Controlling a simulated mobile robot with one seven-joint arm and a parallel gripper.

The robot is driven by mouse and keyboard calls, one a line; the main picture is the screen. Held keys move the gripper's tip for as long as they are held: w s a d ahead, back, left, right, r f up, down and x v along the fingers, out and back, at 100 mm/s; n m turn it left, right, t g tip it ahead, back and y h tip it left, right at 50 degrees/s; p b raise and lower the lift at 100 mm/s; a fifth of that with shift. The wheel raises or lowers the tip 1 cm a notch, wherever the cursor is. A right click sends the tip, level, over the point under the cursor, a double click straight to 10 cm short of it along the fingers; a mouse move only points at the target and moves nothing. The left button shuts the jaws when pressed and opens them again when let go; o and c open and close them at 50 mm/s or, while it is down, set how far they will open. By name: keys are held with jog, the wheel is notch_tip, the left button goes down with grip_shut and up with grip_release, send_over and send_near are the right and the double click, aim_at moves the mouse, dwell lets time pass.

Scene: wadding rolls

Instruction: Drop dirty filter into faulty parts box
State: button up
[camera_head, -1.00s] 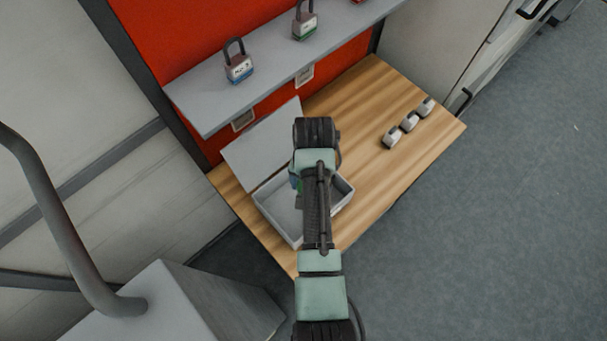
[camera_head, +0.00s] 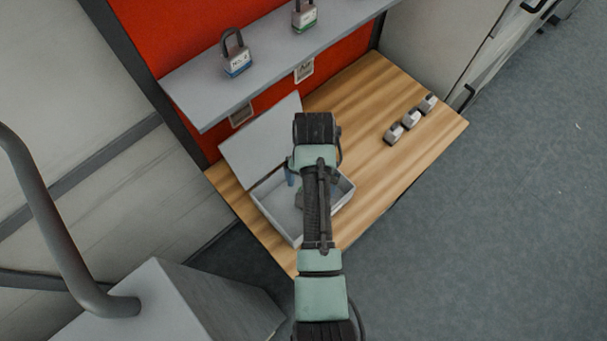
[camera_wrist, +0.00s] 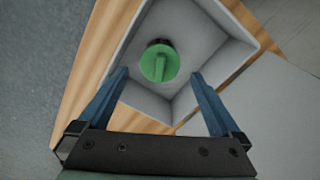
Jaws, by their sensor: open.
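The faulty parts box is a light grey open box with a raised lid on the wooden bench; its wall shows in the head view (camera_head: 272,213) and in the wrist view (camera_wrist: 212,72). A green round part with a ridge, which I take for the dirty filter (camera_wrist: 159,63), is inside the box in the wrist view. My gripper (camera_wrist: 160,84) is open, its two blue fingers apart over the box, with the filter beyond the fingertips and not between them. In the head view my arm hides most of the gripper and the filter.
The wooden bench (camera_head: 365,120) is clear to the right of the box, apart from several small grey-white parts (camera_head: 410,119). The box lid (camera_head: 262,140) stands open behind. A grey shelf (camera_head: 270,70) with padlocks (camera_head: 236,54) overhangs the back of the bench.

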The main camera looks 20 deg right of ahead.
notch_tip(320, 180, up, 12)
jog(key=p, duration=0.3)
jog(key=shift+s, duration=0.1)
dwell(0.5)
